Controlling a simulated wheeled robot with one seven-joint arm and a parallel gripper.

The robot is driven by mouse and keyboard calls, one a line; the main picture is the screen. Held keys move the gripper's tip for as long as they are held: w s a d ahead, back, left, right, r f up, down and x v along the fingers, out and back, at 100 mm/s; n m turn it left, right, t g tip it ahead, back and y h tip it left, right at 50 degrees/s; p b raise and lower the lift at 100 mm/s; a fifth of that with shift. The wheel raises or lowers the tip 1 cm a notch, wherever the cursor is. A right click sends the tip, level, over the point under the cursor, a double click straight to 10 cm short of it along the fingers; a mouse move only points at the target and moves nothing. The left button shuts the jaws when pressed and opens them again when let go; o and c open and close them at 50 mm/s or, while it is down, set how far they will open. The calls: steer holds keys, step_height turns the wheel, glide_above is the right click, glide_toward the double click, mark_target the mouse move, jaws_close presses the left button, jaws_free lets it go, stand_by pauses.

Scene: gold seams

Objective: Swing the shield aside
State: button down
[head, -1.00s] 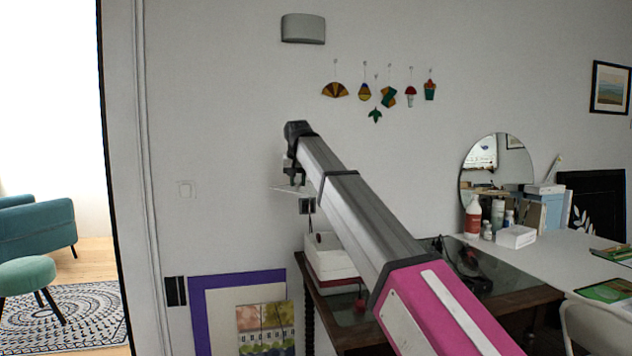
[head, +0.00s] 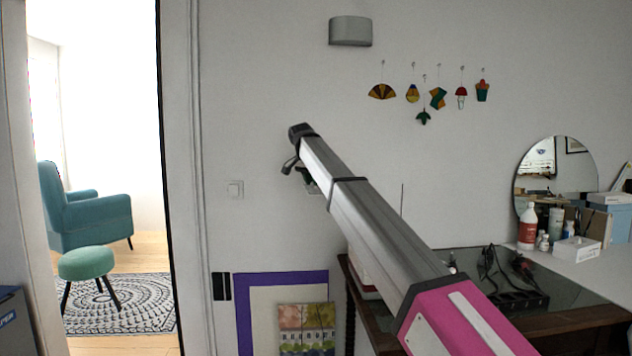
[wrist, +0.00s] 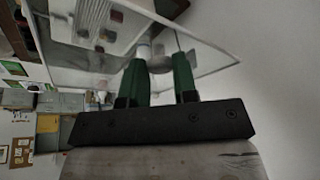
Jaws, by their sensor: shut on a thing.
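The shield is a clear, flat panel (wrist: 215,52) with pale edges, large across the top of the wrist view. My gripper (wrist: 158,72) has two green fingers reaching up to the panel, shut on it near a pale, blurred part between the fingertips. Exactly what part they grip cannot be told. In the head view my gripper (head: 303,168) is at the far end of my outstretched arm, in front of the white wall, mostly hidden by the arm's end. Only a small pale bit below it may be the shield there.
A dark wooden table (head: 590,318) with a white and red machine (head: 366,278), partly behind my arm, stands against the wall. Cables and bottles (head: 528,228) are farther right. A doorway with a teal armchair (head: 92,218) is at left.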

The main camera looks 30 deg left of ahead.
stand_by(0.3)
steer(key=c, duration=0.9)
jaws_free()
steer(key=v, duration=1)
steer(key=shift+r, duration=0.4)
